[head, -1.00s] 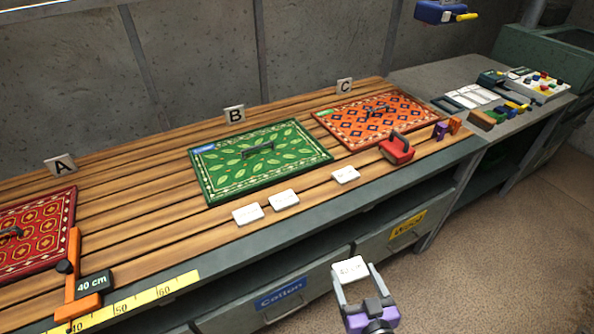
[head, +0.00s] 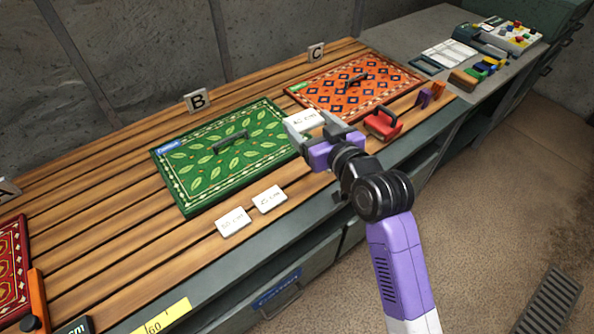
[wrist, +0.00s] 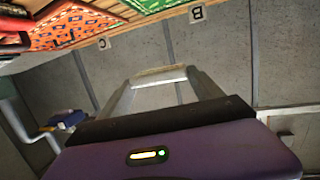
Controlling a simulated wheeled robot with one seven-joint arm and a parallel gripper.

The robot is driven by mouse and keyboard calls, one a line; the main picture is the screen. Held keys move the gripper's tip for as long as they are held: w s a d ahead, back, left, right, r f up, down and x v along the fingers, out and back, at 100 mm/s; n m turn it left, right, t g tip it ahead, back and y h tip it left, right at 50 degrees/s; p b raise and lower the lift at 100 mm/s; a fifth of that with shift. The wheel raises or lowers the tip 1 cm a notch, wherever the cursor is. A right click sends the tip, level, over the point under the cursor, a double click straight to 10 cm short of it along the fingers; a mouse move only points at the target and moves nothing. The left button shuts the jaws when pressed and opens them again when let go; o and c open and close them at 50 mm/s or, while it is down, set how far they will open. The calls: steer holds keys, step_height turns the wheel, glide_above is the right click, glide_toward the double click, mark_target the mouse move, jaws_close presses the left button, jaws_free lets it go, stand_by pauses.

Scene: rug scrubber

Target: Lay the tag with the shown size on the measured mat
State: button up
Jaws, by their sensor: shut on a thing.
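My gripper (head: 318,133) is shut on a white tag (head: 300,121) that reads 40 cm. It holds the tag in front of the green mat's right end and the orange mat's lower left. In the wrist view the tag (wrist: 160,74) shows nearly edge-on between the fingertips. The red mat (head: 12,262) by sign A is cut off at the left edge. The orange measuring clamp (head: 38,300) stands at its right side. Its dark display (head: 75,325) is mostly out of frame. Two other white tags, a left one (head: 233,221) and a 25 cm one (head: 269,199), lie on the slats.
The green mat (head: 222,155) with a blue label lies by sign B. The orange mat (head: 352,86) lies by sign C. A red-handled tool (head: 383,124) stands right of my gripper. Bare slats (head: 110,225) lie between the red and green mats.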

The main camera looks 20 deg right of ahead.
steer(key=shift+s+a+f, duration=0.1)
steer(key=shift+s+f, duration=0.15)
steer(key=shift+f, duration=0.1)
steer(key=shift+w, duration=0.1)
glide_above(307, 187)
step_height(307, 187, down, 16)
steer(key=shift+r+b, duration=0.2)
steer(key=shift+b, duration=0.25)
steer(key=shift+f+b, duration=0.75)
steer(key=shift+f, duration=1.25)
steer(key=shift+f+b, duration=0.25)
steer(key=shift+b, duration=0.05)
steer(key=o, duration=1.3)
steer(key=shift+r+p, duration=0.15)
steer(key=shift+p, duration=0.15)
